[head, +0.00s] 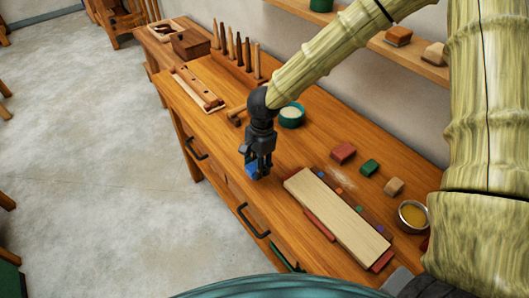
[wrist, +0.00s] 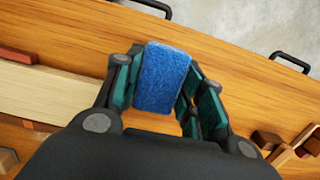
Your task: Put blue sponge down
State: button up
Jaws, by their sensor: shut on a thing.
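The blue sponge (wrist: 163,78) is a small fuzzy block between my gripper's fingers in the wrist view. In the head view the sponge (head: 252,170) shows at the fingertips, partly hidden by them. My gripper (head: 259,168) is shut on it and points down over the front part of the wooden workbench (head: 225,165), left of a pale board. The gripper's dark fingers with green pads (wrist: 160,80) sit on both sides of the sponge. I cannot tell whether the sponge touches the bench top.
The pale board (head: 335,212) lies to the right on reddish strips. Red (head: 343,152), green (head: 369,167) and tan (head: 394,187) blocks and a metal bowl (head: 412,215) lie beyond it. A green-rimmed bowl (head: 291,116) and a mallet (head: 237,115) stand behind my gripper. Bare bench lies near the front edge.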

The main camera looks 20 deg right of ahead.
jog(key=w+d, duration=0.1)
jog(key=w, duration=0.1)
jog(key=w+d+p, duration=0.1)
jog(key=w+d, duration=0.1)
jog(key=w+d+p, duration=0.1)
jog(key=w, duration=0.1)
jog(key=shift+d+f, duration=0.15)
jog(key=shift+f, duration=0.1)
jog(key=shift+s+f+p, duration=0.1)
jog(key=shift+f+p, duration=0.3)
jog(key=shift+p, duration=0.1)
jog(key=shift+f+p, duration=0.5)
jog(key=shift+f, duration=0.8)
jog(key=shift+f, duration=0.15)
jog(key=o, duration=0.9)
jog(key=r+b, duration=0.1)
jog(key=r, duration=0.3)
jog(key=d+r+b, duration=0.1)
jog(key=r, duration=0.3)
jog(key=r+b, duration=0.1)
jog(key=r, duration=0.3)
jog(key=shift+w+d+r, duration=0.1)
jog(key=shift+w+d, duration=0.1)
jog(key=shift+w, duration=0.1)
